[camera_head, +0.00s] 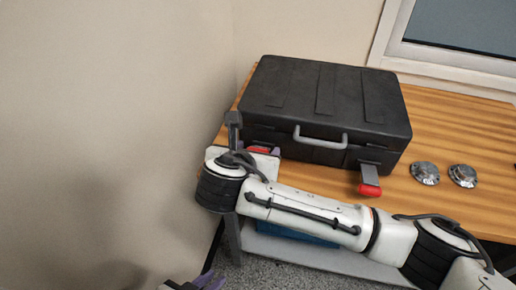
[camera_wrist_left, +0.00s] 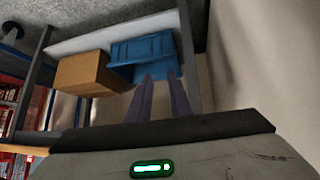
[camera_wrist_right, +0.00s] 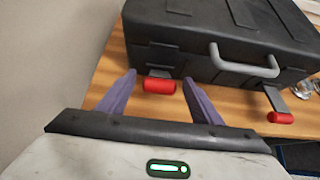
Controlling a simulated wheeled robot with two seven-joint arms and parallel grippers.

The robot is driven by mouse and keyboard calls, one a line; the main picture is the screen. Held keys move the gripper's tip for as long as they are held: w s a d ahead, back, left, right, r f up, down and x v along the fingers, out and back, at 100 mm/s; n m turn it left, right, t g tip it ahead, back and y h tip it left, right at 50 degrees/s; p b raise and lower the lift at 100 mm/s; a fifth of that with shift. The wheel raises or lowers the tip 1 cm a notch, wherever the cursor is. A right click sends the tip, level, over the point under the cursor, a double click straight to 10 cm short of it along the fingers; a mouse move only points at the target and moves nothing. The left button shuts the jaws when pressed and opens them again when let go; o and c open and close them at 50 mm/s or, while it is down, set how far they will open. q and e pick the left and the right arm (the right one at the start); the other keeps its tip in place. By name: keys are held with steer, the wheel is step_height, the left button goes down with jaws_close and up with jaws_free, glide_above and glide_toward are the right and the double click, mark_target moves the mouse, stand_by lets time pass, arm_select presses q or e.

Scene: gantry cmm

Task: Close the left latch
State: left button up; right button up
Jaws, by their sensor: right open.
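The black case (camera_head: 330,95) lies with its lid down on the wooden table, its grey handle (camera_head: 320,138) facing front. The left latch is a short grey plate with a red end (camera_wrist_right: 158,86), sticking out from the case front; the head view mostly hides it behind my right arm. The right latch (camera_head: 369,180) also sticks out, red end outward. My right gripper (camera_wrist_right: 159,76) is open and empty, its purple fingers on either side of the left latch in the picture; contact cannot be told. My left gripper (camera_wrist_left: 160,76) is low, away from the case, fingers slightly apart and empty.
Two round metal parts (camera_head: 444,174) stand on the wooden table (camera_head: 465,130) right of the case. A wall is close on the left. Below the tabletop, a blue bin (camera_wrist_left: 140,50) and a cardboard box (camera_wrist_left: 84,73) sit on a shelf.

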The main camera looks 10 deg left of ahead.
steer(key=v, duration=0.8)
